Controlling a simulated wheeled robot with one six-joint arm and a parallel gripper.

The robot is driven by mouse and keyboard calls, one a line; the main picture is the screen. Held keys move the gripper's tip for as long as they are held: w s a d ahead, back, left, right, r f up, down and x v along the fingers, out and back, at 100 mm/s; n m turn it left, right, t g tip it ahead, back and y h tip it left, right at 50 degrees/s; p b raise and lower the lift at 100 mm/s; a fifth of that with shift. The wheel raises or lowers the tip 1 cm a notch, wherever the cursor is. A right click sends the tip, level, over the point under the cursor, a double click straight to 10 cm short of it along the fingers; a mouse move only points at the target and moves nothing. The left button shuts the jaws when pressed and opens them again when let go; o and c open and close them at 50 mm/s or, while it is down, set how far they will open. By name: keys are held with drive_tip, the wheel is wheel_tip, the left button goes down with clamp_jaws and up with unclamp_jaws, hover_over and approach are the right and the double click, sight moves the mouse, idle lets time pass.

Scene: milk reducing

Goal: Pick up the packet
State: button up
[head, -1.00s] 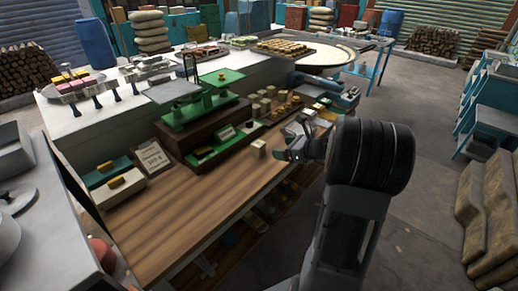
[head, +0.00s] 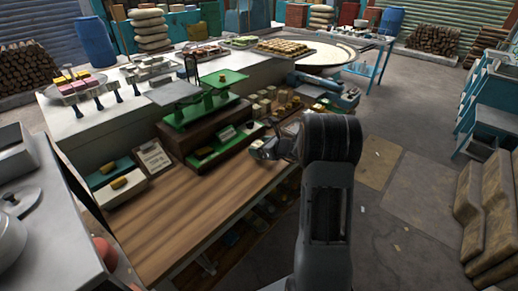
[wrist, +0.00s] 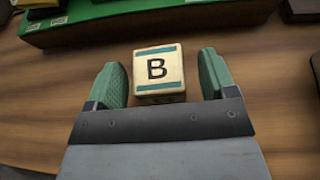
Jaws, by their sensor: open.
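The packet (wrist: 158,76) is a small cream block with teal bands and a black letter B on its top. It sits on the wooden counter in the wrist view, between the two green fingers of my gripper (wrist: 161,72). The fingers are open. The left finger is very close to the packet, and a wider gap shows at the right finger.
The wooden counter (head: 200,208) is clear in front. A green balance scale (head: 205,108) stands behind on a dark stand with a green tray. Several small blocks (head: 265,105) stand at the back right. A price board (head: 153,157) and a teal-and-white box (head: 118,180) stand at the left.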

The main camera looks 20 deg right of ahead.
drive_tip(key=shift+w+a+f, duration=0.2)
drive_tip(key=shift+w+a, duration=0.05)
drive_tip(key=shift+w, duration=0.2)
drive_tip(key=shift+c, duration=0.3)
drive_tip(key=c, duration=0.9)
drive_tip(key=shift+c, duration=0.3)
drive_tip(key=shift+r, duration=0.1)
